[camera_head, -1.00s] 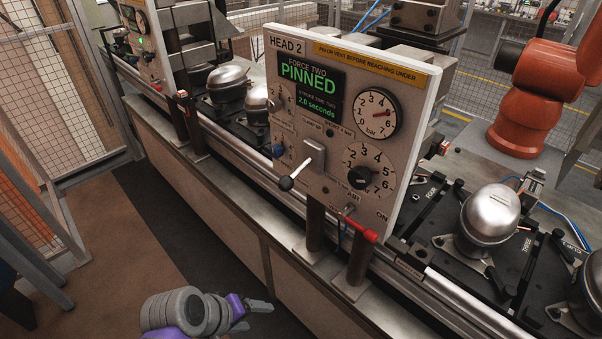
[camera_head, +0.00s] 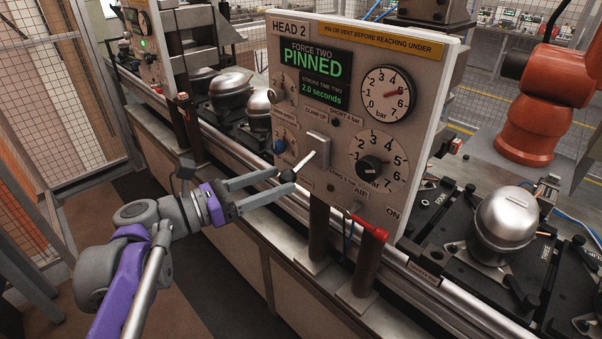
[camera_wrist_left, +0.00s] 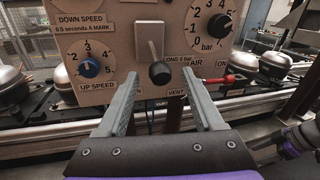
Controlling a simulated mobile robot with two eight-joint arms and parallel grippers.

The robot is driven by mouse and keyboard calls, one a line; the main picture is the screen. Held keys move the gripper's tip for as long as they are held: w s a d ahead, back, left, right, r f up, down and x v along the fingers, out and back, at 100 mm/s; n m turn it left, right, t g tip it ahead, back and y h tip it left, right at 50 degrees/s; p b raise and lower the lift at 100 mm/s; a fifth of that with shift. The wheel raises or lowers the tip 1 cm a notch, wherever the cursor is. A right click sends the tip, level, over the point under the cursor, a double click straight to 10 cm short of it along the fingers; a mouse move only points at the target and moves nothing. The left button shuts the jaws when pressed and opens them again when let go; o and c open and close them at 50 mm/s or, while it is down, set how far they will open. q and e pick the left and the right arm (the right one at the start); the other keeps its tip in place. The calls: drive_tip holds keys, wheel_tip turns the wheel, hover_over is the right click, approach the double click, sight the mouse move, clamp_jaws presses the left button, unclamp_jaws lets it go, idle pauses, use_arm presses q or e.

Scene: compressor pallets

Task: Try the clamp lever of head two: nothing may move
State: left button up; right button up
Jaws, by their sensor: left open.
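The head two panel (camera_head: 290,112) faces me, its green screen (camera_head: 316,72) reading "PINNED" and "2.0 seconds". The clamp lever (camera_head: 307,163) is a pale rod with a black knob (camera_head: 288,176), slanting down and out from a grey plate. My left gripper (camera_head: 283,181) is open, its fingers reaching the knob from the left. In the left wrist view the knob (camera_wrist_left: 159,74) appears between the two fingertips of that gripper (camera_wrist_left: 160,82), with gaps on both sides. I cannot tell whether a finger touches it.
A red-handled air valve (camera_head: 371,228) juts out below the panel, above the rail. A dial gauge (camera_head: 387,94) and a lower dial (camera_head: 377,159) sit right of the lever. Silver compressors (camera_head: 505,222) stand on pallets to either side. An orange robot (camera_head: 532,128) stands behind.

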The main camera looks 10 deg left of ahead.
sight(293, 175)
use_arm(q)
drive_tip(key=x, duration=0.6)
drive_tip(key=shift+d, duration=0.1)
drive_tip(key=shift+c, duration=0.2)
clamp_jaws()
idle(1.1)
